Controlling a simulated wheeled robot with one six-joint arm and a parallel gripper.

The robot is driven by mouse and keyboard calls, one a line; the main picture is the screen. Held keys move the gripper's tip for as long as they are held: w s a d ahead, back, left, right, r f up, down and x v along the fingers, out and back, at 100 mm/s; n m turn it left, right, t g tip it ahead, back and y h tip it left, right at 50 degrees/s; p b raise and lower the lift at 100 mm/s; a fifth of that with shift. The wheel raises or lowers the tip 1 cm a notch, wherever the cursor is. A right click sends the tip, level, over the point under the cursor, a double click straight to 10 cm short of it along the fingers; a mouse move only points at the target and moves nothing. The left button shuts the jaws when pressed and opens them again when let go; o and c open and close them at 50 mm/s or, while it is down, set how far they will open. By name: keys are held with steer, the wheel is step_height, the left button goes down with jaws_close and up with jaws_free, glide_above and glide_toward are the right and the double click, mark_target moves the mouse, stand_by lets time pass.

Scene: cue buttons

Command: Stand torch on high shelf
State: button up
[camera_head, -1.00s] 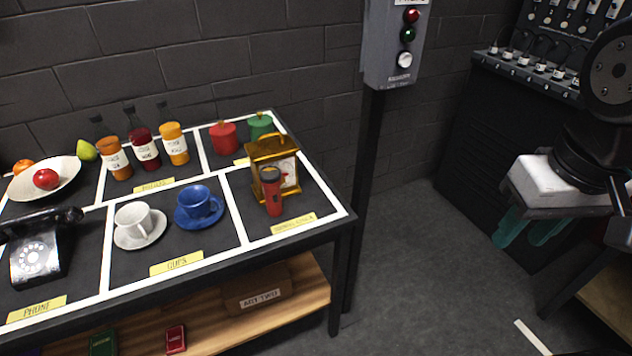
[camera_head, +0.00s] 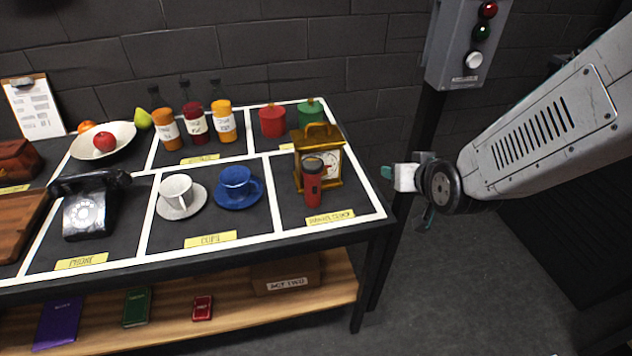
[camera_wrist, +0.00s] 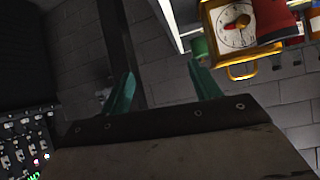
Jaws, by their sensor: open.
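The red torch (camera_head: 312,188) with a dark head stands upright on the table, in the front right cell, in front of a brass carriage clock (camera_head: 331,165). My gripper (camera_head: 407,196) is to the right of the table's right edge, apart from the torch, with its teal fingers partly hidden by my wrist. In the wrist view, the fingers (camera_wrist: 162,75) are spread with nothing between them. The clock (camera_wrist: 235,25) appears upside down at the upper right there, with part of the red torch (camera_wrist: 272,18) beside it. I cannot make out a high shelf in these views.
A grey button box (camera_head: 467,45) on a dark post stands behind my gripper. Cups (camera_head: 238,187), a phone (camera_head: 88,208), bottles and canisters (camera_head: 272,121) share the table. A wooden lower shelf (camera_head: 230,318) holds books and a box. The floor at right is open.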

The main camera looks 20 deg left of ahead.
mark_target(316, 196)
steer(key=a+f+y, duration=0.1)
steer(key=a+f, duration=0.1)
steer(key=a, duration=0.1)
steer(key=s+a+f+n+t+y, duration=0.1)
steer(key=a+f, duration=0.1)
steer(key=a, duration=0.1)
steer(key=s+a+f+t+y, duration=0.1)
steer(key=a+f, duration=0.2)
steer(key=shift+a+f+n, duration=0.1)
steer(key=shift+a+n, duration=0.25)
steer(key=shift+n, duration=0.05)
steer(key=s+a+f+y, duration=0.1)
steer(key=s, duration=0.1)
steer(key=s+a+f+n+t+y, duration=0.1)
steer(key=s+a+f, duration=0.1)
steer(key=s+a+f+y, duration=0.1)
steer(key=s+a, duration=0.1)
steer(key=shift+s+f+n+t+y, duration=0.1)
steer(key=shift+f+n+t+y, duration=0.1)
steer(key=shift+n+t+y, duration=0.15)
steer(key=shift+a, duration=0.15)
steer(key=x, duration=0.7)
steer(key=shift+w+r, duration=0.15)
steer(key=shift+w, duration=0.2)
steer(key=c, duration=1.3)
